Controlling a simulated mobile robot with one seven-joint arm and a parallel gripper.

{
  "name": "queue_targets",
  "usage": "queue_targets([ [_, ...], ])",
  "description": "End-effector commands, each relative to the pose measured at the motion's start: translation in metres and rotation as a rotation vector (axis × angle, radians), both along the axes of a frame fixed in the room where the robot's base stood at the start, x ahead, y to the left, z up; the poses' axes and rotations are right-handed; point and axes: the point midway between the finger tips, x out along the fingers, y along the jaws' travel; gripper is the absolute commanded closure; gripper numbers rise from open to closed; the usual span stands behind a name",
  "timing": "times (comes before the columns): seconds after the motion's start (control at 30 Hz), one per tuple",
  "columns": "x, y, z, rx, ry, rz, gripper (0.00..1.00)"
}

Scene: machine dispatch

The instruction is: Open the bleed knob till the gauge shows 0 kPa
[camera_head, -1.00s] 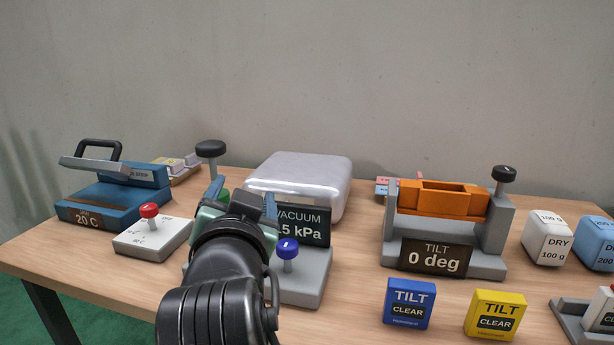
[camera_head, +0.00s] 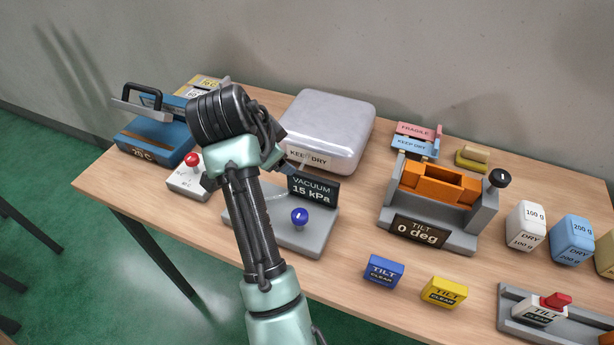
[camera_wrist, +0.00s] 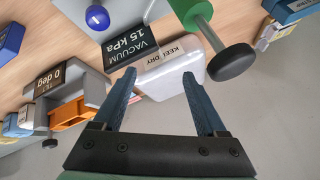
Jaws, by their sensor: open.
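The vacuum gauge (camera_head: 313,190) reads 15 kPa on a grey base (camera_head: 310,240); its sign also shows in the wrist view (camera_wrist: 130,47). A blue knob (camera_head: 299,216) stands on the base in front of it and shows in the wrist view (camera_wrist: 97,17). The wrist view also shows a green body (camera_wrist: 190,12) with a metal stem and a black round knob (camera_wrist: 231,63). No label tells which is the bleed knob. My gripper (camera_wrist: 157,75) is open and empty, apart from both knobs. My arm hides it in the head view.
A glossy wrapped package (camera_head: 330,125) marked KEEP DRY sits behind the gauge. A red-knobbed white block (camera_head: 188,180) and a blue press (camera_head: 150,135) stand left. The orange tilt fixture (camera_head: 435,187) and blue and yellow TILT blocks (camera_head: 383,270) (camera_head: 444,291) are right.

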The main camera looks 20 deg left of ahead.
Motion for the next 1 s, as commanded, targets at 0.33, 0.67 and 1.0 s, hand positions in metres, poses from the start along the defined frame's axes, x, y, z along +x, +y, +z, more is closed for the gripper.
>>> queue_targets([
  [0.33, -0.053, -0.007, 0.008, -0.176, 0.285, -0.299, 0.26],
  [0.67, -0.057, -0.018, -0.014, -0.212, 0.316, -0.359, 0.26],
  [1.0, -0.039, -0.038, -0.078, -0.213, 0.316, -0.359, 0.26],
])
